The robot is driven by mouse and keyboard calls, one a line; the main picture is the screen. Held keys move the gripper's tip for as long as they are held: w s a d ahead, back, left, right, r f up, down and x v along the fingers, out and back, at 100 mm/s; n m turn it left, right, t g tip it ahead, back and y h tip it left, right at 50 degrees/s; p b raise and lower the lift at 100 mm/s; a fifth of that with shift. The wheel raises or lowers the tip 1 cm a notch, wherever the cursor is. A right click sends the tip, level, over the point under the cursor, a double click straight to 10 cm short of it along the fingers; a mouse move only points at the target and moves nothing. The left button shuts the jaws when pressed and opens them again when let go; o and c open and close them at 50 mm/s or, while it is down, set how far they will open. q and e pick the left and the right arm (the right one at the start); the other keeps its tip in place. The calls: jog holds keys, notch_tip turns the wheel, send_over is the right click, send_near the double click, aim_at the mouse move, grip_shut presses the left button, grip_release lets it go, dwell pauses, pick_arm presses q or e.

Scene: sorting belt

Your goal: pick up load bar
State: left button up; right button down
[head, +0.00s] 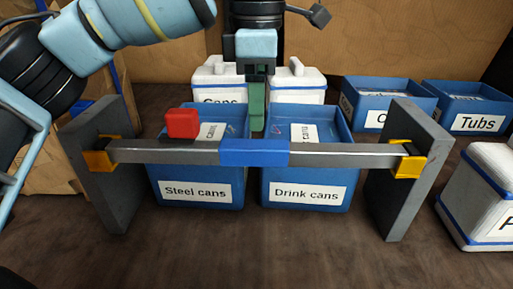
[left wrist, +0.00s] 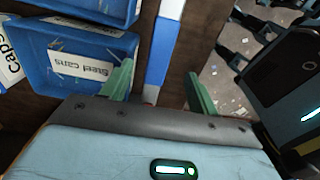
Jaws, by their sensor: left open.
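The load bar (head: 340,154) is a level grey bar with a blue middle section. Its ends rest in yellow brackets on two upright grey panels. My left gripper (head: 257,122) points down at the blue middle; its green fingertips show just above the bar's top edge, behind it or over it. In the left wrist view the left gripper (left wrist: 158,86) is open, with its two green fingers apart. The bar (left wrist: 160,50) runs up that picture between them, its lower part hidden by the palm. Nothing is held. My right gripper is not in view.
A red block (head: 182,122) appears to stand on the bar's left part. Blue bins labelled Steel cans (head: 160,190) and Drink cans (head: 305,204) stand behind the bar. The left panel (head: 105,200) and right panel (head: 400,190) flank it. The floor in front is clear.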

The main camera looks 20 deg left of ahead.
aim_at(254, 143)
pick_arm(q)
jog(key=shift+f, duration=1.25)
jog(key=shift+a+f, duration=0.1)
jog(key=shift+f, duration=0.05)
jog(key=f, duration=0.4)
jog(key=shift+a+f+p, duration=0.1)
jog(key=shift+a+p, duration=0.1)
jog(key=shift+p, duration=0.1)
jog(key=shift+f, duration=0.35)
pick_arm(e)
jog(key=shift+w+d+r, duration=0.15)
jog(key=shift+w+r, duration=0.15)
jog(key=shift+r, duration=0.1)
pick_arm(q)
grip_shut()
